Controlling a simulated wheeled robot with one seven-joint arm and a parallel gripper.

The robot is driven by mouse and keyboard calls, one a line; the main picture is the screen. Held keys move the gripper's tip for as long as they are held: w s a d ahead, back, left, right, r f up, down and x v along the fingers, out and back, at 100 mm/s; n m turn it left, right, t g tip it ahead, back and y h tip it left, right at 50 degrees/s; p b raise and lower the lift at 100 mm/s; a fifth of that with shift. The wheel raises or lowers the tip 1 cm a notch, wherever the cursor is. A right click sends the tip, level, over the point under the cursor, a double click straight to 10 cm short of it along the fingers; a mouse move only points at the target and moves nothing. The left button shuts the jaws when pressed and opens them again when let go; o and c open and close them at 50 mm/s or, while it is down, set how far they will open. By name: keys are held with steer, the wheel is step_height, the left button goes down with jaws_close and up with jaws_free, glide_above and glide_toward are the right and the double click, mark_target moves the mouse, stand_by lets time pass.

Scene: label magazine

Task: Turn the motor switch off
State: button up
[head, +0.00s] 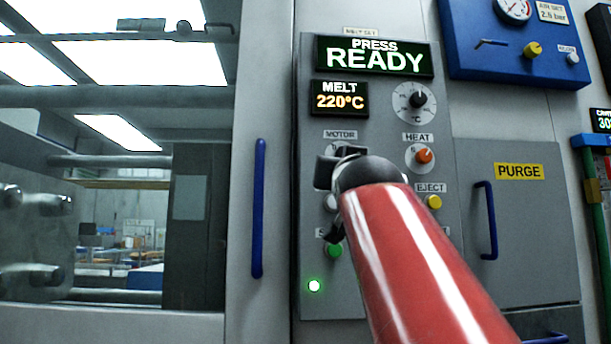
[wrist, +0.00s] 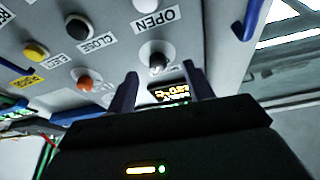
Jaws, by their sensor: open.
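The motor switch (wrist: 157,64) is a dark knob on a pale round plate in the wrist view. It sits between the tips of my open gripper (wrist: 160,80), one finger on each side. I cannot tell whether the fingers touch it or which setting it points to. In the head view the MOTOR label (head: 340,134) shows on the grey control panel (head: 385,60). My gripper (head: 326,172) and red arm cover the switch below that label.
Close by are the orange HEAT knob (head: 425,156), yellow EJECT button (head: 434,202), green button (head: 334,251) and black temperature dial (head: 417,100). A lit PRESS READY display (head: 374,57) is above. A blue door handle (head: 258,208) stands left, another (head: 487,220) right.

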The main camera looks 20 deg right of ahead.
steer(key=w+d+r+p, duration=0.3)
steer(key=w+r+p, duration=0.1)
steer(key=w, duration=0.2)
steer(key=shift+d+r+t+h, duration=0.25)
steer(key=shift+r+t+h, duration=0.05)
steer(key=shift+r, duration=0.05)
steer(key=shift+c, duration=0.3)
steer(key=c, duration=0.9)
